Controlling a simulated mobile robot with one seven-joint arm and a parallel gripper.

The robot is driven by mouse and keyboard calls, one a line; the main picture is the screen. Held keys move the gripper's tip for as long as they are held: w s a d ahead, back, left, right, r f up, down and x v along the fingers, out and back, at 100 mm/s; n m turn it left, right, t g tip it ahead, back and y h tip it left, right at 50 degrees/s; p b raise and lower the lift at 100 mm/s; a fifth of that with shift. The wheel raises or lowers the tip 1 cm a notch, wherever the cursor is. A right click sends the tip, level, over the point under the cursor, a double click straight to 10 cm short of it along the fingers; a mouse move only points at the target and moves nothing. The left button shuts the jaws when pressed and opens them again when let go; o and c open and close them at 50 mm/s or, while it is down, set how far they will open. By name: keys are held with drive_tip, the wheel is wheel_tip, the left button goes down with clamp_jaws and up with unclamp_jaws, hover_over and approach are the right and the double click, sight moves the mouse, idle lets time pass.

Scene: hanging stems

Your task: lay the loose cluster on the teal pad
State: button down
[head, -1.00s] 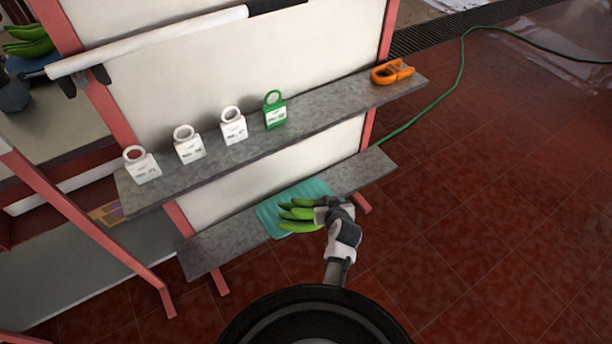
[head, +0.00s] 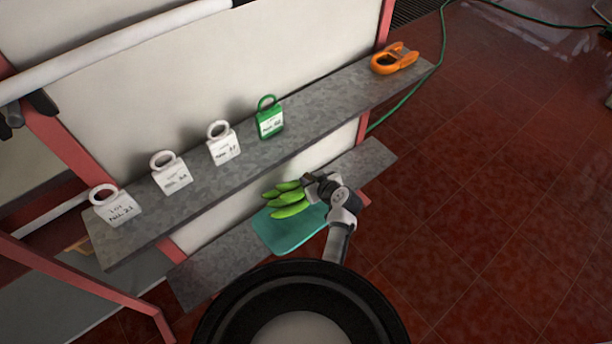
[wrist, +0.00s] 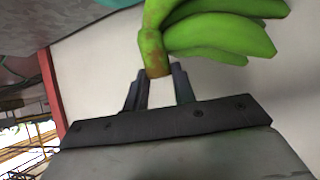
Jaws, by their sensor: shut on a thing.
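The loose cluster of green bananas (head: 287,200) is held by its stem end in my gripper (head: 312,184). In the wrist view the cluster (wrist: 215,35) hangs from the jaws, with its brownish stem end between the two fingers of my gripper (wrist: 160,83). The teal pad (head: 285,236) lies on the lower grey shelf. In the head view the cluster overlaps the far part of the pad and appears raised above it. My gripper hides part of the pad's right side.
The upper grey shelf (head: 330,110) runs above and behind the pad. It carries white tags (head: 222,145), a green tag (head: 269,120) and an orange tool (head: 394,60). A pale panel (head: 160,95) stands behind. The lower shelf is bare left (head: 205,278) and right of the pad.

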drive_tip(key=shift+f+b, duration=1.85)
drive_tip(key=shift+f, duration=0.05)
drive_tip(key=shift+f+b, duration=0.4)
drive_tip(key=c, duration=1.2)
unclamp_jaws()
drive_tip(key=shift+o, duration=0.6)
drive_tip(key=shift+s+f, duration=0.1)
drive_tip(key=shift+f, duration=0.05)
drive_tip(key=v, duration=1.4)
